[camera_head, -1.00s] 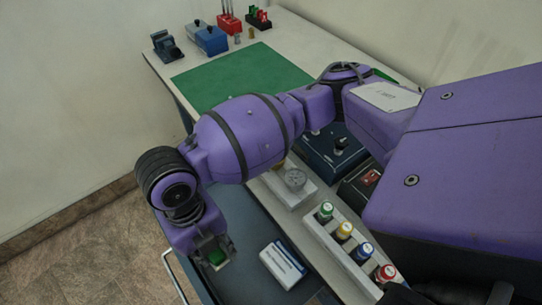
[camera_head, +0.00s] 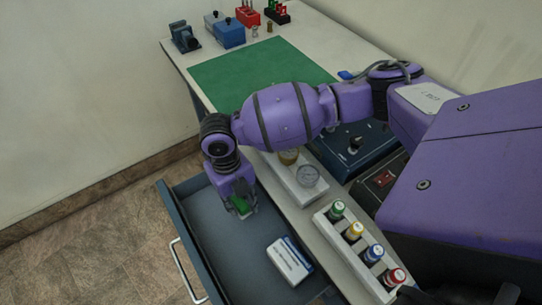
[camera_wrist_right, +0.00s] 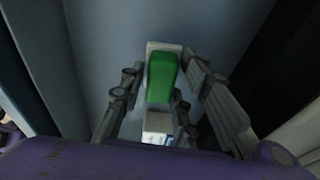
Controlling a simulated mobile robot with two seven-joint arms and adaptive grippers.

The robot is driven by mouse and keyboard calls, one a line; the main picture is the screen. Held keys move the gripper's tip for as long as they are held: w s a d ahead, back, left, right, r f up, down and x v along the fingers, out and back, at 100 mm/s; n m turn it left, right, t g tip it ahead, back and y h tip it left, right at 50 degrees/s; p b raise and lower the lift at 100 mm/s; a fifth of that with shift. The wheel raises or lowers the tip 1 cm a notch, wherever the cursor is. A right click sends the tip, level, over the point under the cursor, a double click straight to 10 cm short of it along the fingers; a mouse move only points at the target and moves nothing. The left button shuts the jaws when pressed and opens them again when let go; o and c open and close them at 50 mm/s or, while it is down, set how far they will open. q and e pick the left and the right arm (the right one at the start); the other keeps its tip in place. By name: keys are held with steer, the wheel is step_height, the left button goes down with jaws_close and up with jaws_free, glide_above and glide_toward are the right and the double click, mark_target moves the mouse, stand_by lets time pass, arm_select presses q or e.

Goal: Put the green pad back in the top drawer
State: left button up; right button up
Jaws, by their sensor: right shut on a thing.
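The green pad (camera_head: 241,204) is between the fingers of my right gripper (camera_head: 240,209), which is shut on it. In the right wrist view the pad (camera_wrist_right: 162,78) shows as a green block with a pale part around its far end, between the two fingers (camera_wrist_right: 165,88). The open top drawer (camera_head: 215,250) is blue-grey, and the gripper is over its back left part. I cannot tell whether the pad touches the drawer floor. My left gripper is not in view.
A white and blue box (camera_head: 290,258) lies in the drawer, right of the gripper. The drawer handle (camera_head: 183,272) is at the front. The drawer's front middle is bare.

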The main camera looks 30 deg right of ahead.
mark_target(241, 205)
steer(key=shift+w+d+f, duration=0.1)
steer(key=shift+w+f, duration=0.05)
steer(key=shift+f, duration=0.65)
steer(key=shift+w+d+f, duration=0.1)
steer(key=shift+w+f, duration=0.05)
steer(key=shift+f, duration=0.65)
steer(key=shift+f, duration=0.15)
steer(key=shift+f, duration=0.15)
steer(key=o, duration=1.1)
steer(key=shift+o, duration=0.2)
step_height(241, 205, up, 16)
steer(key=w, duration=0.1)
steer(key=shift+f, duration=0.15)
steer(key=shift+a, duration=0.1)
